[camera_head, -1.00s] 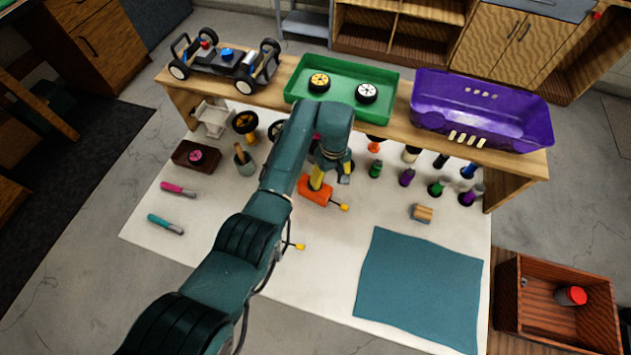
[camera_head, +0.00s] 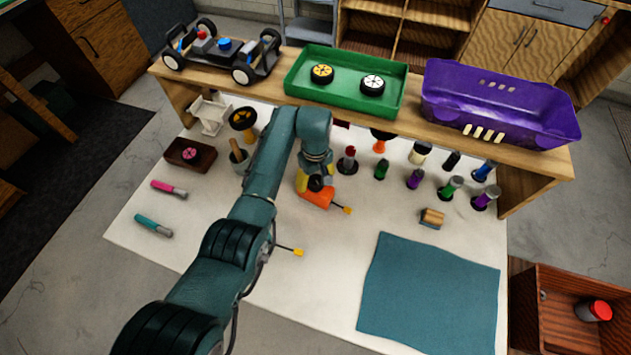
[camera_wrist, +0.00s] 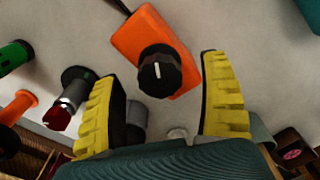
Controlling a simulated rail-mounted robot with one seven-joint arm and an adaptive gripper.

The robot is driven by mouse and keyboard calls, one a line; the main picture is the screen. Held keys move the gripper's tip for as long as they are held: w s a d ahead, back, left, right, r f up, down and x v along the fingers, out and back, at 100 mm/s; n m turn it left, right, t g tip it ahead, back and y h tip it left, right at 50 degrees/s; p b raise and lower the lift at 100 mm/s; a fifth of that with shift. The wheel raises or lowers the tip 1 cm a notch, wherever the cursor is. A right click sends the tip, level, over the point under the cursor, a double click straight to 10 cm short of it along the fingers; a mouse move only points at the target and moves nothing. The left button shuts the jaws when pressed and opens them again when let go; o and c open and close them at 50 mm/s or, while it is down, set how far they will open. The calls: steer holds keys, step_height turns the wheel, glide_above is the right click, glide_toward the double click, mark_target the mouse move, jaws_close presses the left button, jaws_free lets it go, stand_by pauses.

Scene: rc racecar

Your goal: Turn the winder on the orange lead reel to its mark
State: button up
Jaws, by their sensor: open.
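The orange lead reel (camera_head: 318,199) lies on the white mat, partly hidden behind my arm, with a short lead and yellow tip to its right. In the wrist view the orange reel (camera_wrist: 140,38) shows at top centre. Its winder (camera_wrist: 160,71) is a black faceted knob with a white line on top. No mark on the reel's body can be made out. My gripper (camera_wrist: 164,85) is open, its two yellow ribbed fingers on either side of the winder and apart from it. In the head view my gripper (camera_head: 316,178) is just above the reel.
Several bottles stand right of the reel, including a red-topped one (camera_head: 348,160) close by. A wooden shelf above carries a green tray (camera_head: 345,105), a purple bin (camera_head: 500,106) and a car chassis (camera_head: 222,57). A teal cloth (camera_head: 428,292) lies at front right.

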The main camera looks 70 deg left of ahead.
steer(key=shift+r+n, duration=0.1)
steer(key=shift+n, duration=0.4)
steer(key=n+p, duration=0.1)
steer(key=n, duration=0.3)
steer(key=shift+n, duration=0.3)
steer(key=n, duration=0.4)
steer(key=shift+p, duration=0.3)
steer(key=n, duration=1)
steer(key=shift+n, duration=0.3)
steer(key=c, duration=1.4)
steer(key=shift+o, duration=0.2)
